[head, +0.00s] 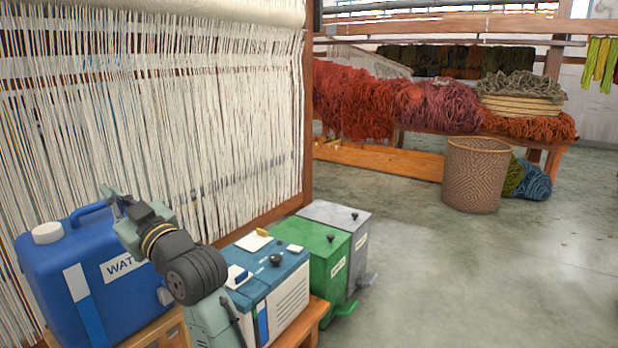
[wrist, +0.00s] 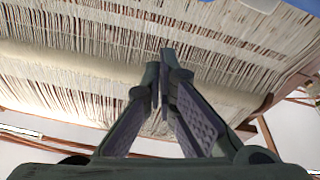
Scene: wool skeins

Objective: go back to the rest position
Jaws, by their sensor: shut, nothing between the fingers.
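My gripper (wrist: 167,62) shows in the wrist view with its two fingers together at the tips, shut and empty. Behind it in that view are the pale threads of the loom. In the head view my arm rises from the bottom edge and bends up to the left. My gripper (head: 112,196) is at its upper left end there, in front of the loom threads and by the handle of the blue water container (head: 90,275). The arm hides part of that container.
A blue-and-white box (head: 285,290), a green bin (head: 325,250) and a grey bin (head: 350,222) stand in a row by the loom (head: 200,120). Farther back are a woven basket (head: 474,180) and a bench with wool (head: 440,108). The floor (head: 480,280) at right is clear.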

